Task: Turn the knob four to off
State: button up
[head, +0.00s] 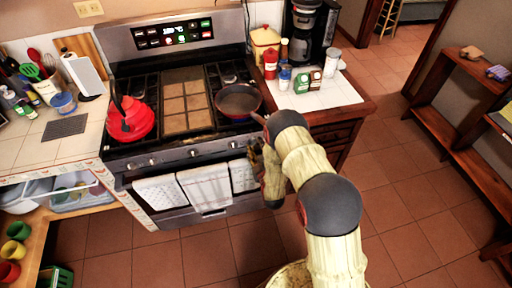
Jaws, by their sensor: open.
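The stove (165,158) stands against the back wall with a row of several small knobs along its front panel. One knob (193,153) is near the middle of the panel, and another knob (233,145) is just left of my gripper. The knobs are too small to read their settings, and I cannot tell which is numbered four. My gripper (256,150) is open at the right end of the panel, in front of the stove. My arm and gripper hide the panel's right end. I cannot tell whether the gripper touches a knob.
A red kettle (130,120) sits on the left burners and a dark pan (238,101) on the right. Towels (204,187) hang on the oven handle below the knobs. A counter (335,92) with jars stands right of the stove. The tiled floor (400,190) is clear to the right.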

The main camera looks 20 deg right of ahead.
jog(key=shift+c, duration=0.2)
jog(key=c, duration=0.8)
